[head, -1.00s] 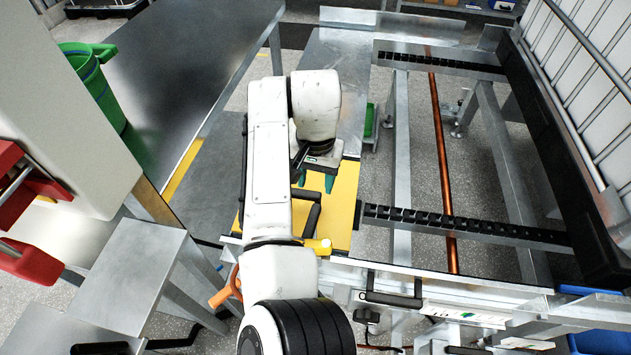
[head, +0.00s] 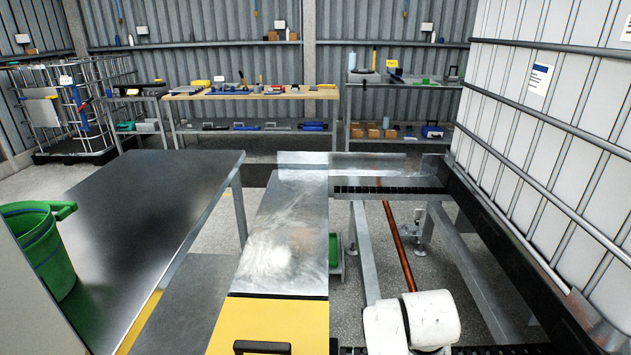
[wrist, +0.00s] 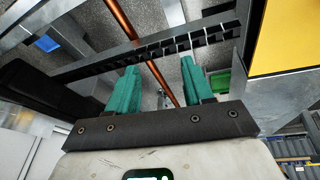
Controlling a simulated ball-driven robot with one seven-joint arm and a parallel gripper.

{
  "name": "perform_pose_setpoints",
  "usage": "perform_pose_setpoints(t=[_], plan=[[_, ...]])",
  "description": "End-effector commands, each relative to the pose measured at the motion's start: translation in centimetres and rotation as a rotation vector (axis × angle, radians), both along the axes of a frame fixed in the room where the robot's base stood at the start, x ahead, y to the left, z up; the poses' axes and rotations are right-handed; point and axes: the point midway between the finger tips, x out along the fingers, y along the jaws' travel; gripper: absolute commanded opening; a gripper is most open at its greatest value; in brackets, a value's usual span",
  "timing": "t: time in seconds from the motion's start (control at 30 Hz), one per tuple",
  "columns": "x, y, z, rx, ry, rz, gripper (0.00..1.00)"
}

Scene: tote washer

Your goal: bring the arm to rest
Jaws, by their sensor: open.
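In the wrist view my gripper (wrist: 159,88) has two teal fingers standing wide apart with nothing between them. Beyond the fingers are a dark slotted rail (wrist: 150,52), a copper-coloured pipe (wrist: 150,62) and the speckled floor. In the head view the gripper itself is out of sight. Only a white rounded part of my arm shows there, low and right of centre, in front of the metal frame.
A yellow panel (head: 262,325) with a black handle (head: 262,347) ends the steel worktop (head: 285,230). A dark metal table (head: 140,215) and a green bucket (head: 40,245) stand left. A white caged container (head: 560,120) borders the right. A slotted rail (head: 390,189) crosses the frame.

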Motion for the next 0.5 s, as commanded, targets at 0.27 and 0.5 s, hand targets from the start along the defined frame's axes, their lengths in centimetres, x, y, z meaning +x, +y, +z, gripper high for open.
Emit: perform_pose_setpoints(t=[0.27,0.5], plan=[[-8.9,-7.5,-1.9,-0.041,-0.08,0.086,0.51],[-16.5,-7.8,-2.2,0.005,-0.122,0.178,0.51]])
